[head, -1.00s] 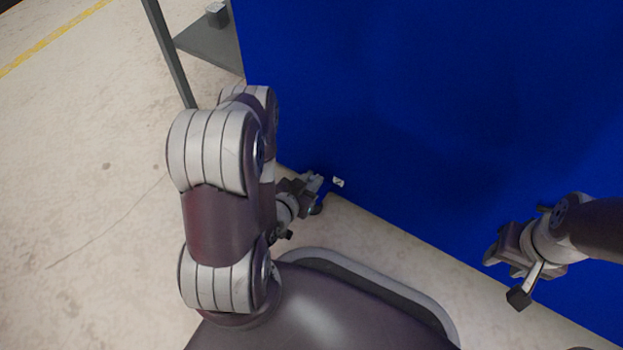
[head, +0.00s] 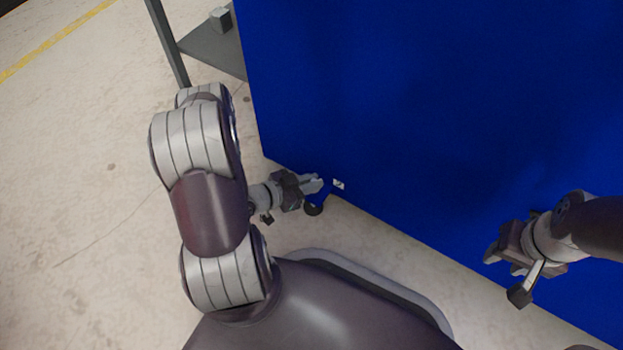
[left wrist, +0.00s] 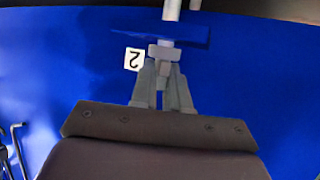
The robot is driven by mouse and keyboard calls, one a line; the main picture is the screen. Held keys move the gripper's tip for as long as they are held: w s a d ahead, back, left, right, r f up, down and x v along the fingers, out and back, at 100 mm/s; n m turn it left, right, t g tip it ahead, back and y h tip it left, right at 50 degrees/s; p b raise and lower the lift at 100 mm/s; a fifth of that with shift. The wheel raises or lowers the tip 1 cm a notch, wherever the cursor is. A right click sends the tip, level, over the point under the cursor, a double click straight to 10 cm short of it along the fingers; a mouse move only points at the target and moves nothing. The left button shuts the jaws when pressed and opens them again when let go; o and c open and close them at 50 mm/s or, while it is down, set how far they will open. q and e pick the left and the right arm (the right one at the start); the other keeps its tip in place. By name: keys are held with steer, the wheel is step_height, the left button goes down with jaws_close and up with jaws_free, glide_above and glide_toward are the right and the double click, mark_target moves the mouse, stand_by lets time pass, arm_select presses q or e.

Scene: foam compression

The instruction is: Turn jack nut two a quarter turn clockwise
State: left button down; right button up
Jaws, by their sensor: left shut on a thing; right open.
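Jack nut two (left wrist: 165,52) is a small grey block on a metal rod (left wrist: 169,22), beside a white label (left wrist: 134,59) marked 2. My left gripper (left wrist: 163,78) is shut on the nut, its fingers covering part of it. In the head view my left gripper (head: 317,184) is at the lower edge of the blue panel, just left of the white label (head: 338,184); the nut itself is too small to make out there. My right gripper (head: 499,257) is open and empty in front of the panel at the right.
The large blue panel (head: 430,100) fills the upper right. A dark caster wheel (head: 314,208) sits under its lower edge, close to my left gripper. A grey shelf (head: 215,47) with a small grey block (head: 220,19) stands at upper left. The floor (head: 80,180) at left is clear.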

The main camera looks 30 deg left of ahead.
arm_select(q)
steer(key=m+g+h, duration=0.1)
steer(key=m, duration=0.1)
steer(key=m+g+h, duration=0.1)
steer(key=g+h, duration=0.1)
steer(key=shift+a+f+m+p, duration=0.15)
steer(key=shift+m+p, duration=0.15)
steer(key=shift+m, duration=0.1)
steer(key=shift+w+a+m+g+h, duration=0.1)
steer(key=shift+m+g+h, duration=0.6)
steer(key=shift+m+g, duration=0.4)
steer(key=shift+w+m+g+h, duration=0.1)
steer(key=shift+m+g+h, duration=0.6)
steer(key=shift+m+g, duration=0.4)
steer(key=c, duration=1.2)
jaws_free()
